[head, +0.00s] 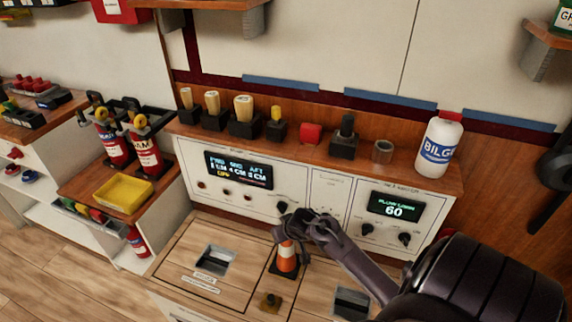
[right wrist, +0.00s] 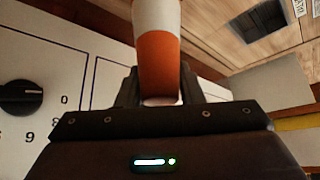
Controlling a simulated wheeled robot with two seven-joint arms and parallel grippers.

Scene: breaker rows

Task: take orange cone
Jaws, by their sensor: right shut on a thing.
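The orange cone (head: 287,257) has a white band and stands upright on a dark square base on the wooden counter, in front of the white control panel. My right gripper (head: 290,228) reaches in from the right and is shut on the cone's upper part. In the right wrist view the cone (right wrist: 158,60), orange with a white band, sits between the two dark fingers (right wrist: 160,88). My left gripper is not in either view.
The control panel (head: 320,205) with knobs and displays rises just behind the cone. Recesses (head: 216,261) sit in the counter (head: 185,245) on both sides. A shelf above holds wooden-handled tools (head: 243,112) and a white bottle (head: 439,145). A yellow tray (head: 123,193) is at left.

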